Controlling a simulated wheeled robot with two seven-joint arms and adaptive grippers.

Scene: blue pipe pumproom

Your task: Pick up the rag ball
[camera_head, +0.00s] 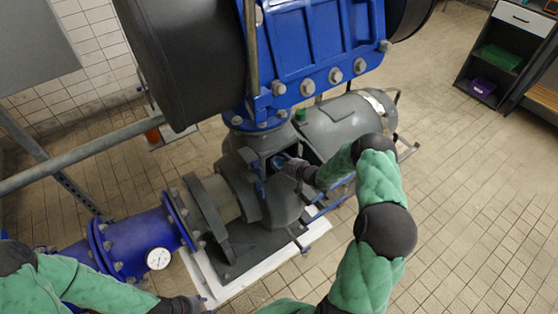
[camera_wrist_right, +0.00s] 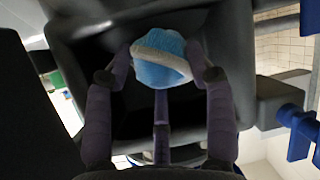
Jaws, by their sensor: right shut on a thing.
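The rag ball (camera_wrist_right: 160,62) is light blue with a pale grey band. It sits between the fingers of my right gripper (camera_wrist_right: 160,68) in the right wrist view, with a dark opening of the pump casing behind it. In the head view, my right gripper (camera_head: 286,164) reaches into the grey pump's open side, and a small bit of blue shows at its tips. The right gripper is shut on the rag ball. My left gripper (camera_head: 203,303) is at the bottom edge of the head view, away from the ball, and its fingers are too small to read.
The grey pump (camera_head: 283,205) stands on a white plinth (camera_head: 215,285), under a large blue valve body (camera_head: 310,45). A blue pipe with a gauge (camera_head: 159,258) runs at the lower left. A dark shelf unit (camera_head: 500,60) stands at the upper right. The tiled floor at right is clear.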

